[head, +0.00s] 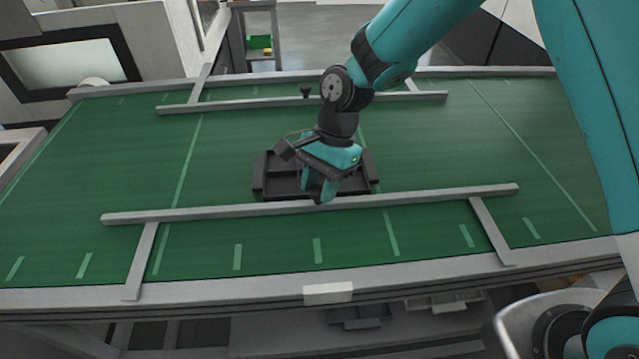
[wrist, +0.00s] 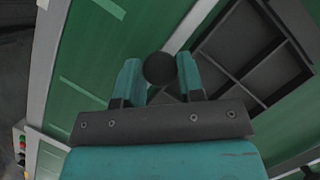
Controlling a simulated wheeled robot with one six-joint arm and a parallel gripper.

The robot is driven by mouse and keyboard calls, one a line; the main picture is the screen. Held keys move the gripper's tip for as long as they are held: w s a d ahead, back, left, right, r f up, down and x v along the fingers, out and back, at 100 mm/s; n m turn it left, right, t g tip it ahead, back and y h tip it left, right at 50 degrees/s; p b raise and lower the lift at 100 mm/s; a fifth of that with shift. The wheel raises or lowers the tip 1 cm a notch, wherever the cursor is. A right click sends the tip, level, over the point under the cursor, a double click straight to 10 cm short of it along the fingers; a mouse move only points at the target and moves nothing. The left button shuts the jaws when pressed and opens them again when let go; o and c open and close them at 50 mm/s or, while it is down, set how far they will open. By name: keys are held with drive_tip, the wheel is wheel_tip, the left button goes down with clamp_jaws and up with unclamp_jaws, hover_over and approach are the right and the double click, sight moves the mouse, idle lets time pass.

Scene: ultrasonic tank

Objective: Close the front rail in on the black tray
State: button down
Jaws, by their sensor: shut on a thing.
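The front rail (head: 430,197) is a long grey bar across the near part of the green bed, lying on two grey cross strips. The black tray (head: 259,187) lies flat just behind the rail's middle. The wrist view shows its compartments (wrist: 238,38) to the right of the rail (wrist: 189,24). Any gap between rail and tray is too narrow to judge. My gripper (head: 319,194) is at the rail's middle, in front of the tray. Its teal fingers (wrist: 160,78) are shut on a round black knob (wrist: 159,68). The knob's foot is hidden.
A back rail (head: 232,105) with its own black knob (head: 305,91) lies behind the tray, with green bed between. The green bed (head: 70,190) is clear at left and right. A grey frame edge with a white block (head: 328,293) runs along the front.

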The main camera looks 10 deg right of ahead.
drive_tip(key=c, duration=0.8)
unclamp_jaws()
drive_tip(key=shift+w, duration=0.4)
drive_tip(key=shift+o, duration=0.2)
drive_tip(key=shift+s, duration=0.1)
drive_tip(key=v, duration=1.7)
drive_tip(key=shift+r, duration=0.3)
drive_tip(key=shift+s, duration=0.1)
drive_tip(key=s+d+r+n+t, duration=0.1)
drive_tip(key=s+d+n, duration=0.1)
drive_tip(key=s+n, duration=0.6)
drive_tip(key=s+d+r+n+t, duration=0.1)
drive_tip(key=s+d+n+t, duration=0.1)
drive_tip(key=s+n, duration=0.6)
drive_tip(key=s, duration=0.7)
drive_tip(key=shift+d+y, duration=0.2)
drive_tip(key=shift+y, duration=0.2)
